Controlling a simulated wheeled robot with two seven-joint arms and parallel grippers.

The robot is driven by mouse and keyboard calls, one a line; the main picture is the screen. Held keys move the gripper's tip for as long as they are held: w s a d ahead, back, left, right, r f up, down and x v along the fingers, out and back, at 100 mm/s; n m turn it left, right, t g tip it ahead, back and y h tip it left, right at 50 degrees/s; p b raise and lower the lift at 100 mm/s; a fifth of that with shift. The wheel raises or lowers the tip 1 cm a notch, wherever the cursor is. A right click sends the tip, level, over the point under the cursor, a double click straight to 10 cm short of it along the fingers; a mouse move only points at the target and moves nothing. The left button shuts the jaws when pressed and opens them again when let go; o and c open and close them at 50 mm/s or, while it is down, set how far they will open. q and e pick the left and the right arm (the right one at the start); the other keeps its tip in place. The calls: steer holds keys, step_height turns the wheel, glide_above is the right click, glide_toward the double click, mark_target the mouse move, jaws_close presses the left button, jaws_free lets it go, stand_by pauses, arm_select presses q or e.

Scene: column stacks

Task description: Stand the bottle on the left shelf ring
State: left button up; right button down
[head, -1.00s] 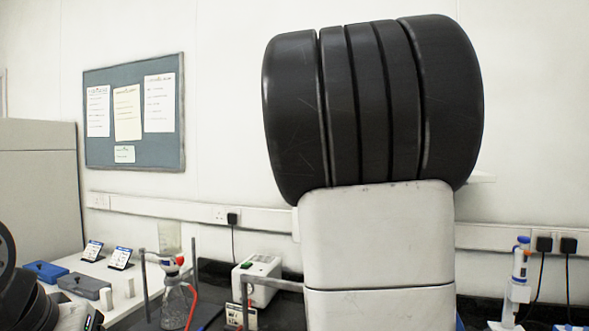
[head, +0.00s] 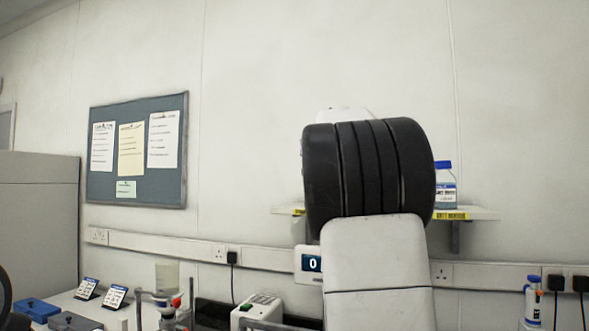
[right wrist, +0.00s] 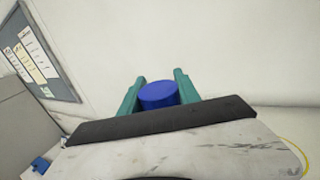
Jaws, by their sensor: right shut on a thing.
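In the right wrist view, my right gripper (right wrist: 160,80) has its two teal fingers on either side of a round blue cap (right wrist: 158,96) and is shut on it. The body below this cap is hidden, and so is this gripper in the head view, behind my arm. In the head view, a bottle with a blue cap and white label (head: 445,186) stands upright on the right part of the wall shelf (head: 484,214). The shelf's left end shows left of my arm; its middle is hidden, and I cannot make out a ring. My left gripper is out of view.
A white device with a 0 display (head: 311,263) is partly hidden by my arm. Below are a white box with a green button (head: 258,309), a clamped flask setup (head: 167,290), blue box (head: 36,309) and pipette stand (head: 533,300). The wall above the shelf is clear.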

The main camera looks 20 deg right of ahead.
steer(key=w+d+f, duration=0.2)
steer(key=w+f, duration=0.2)
steer(key=w, duration=0.4)
steer(key=shift+d, duration=0.25)
stand_by(0.4)
steer(key=shift+f, duration=0.15)
steer(key=shift+d+f, duration=0.1)
steer(key=c, duration=0.9)
jaws_free()
steer(key=shift+o, duration=0.2)
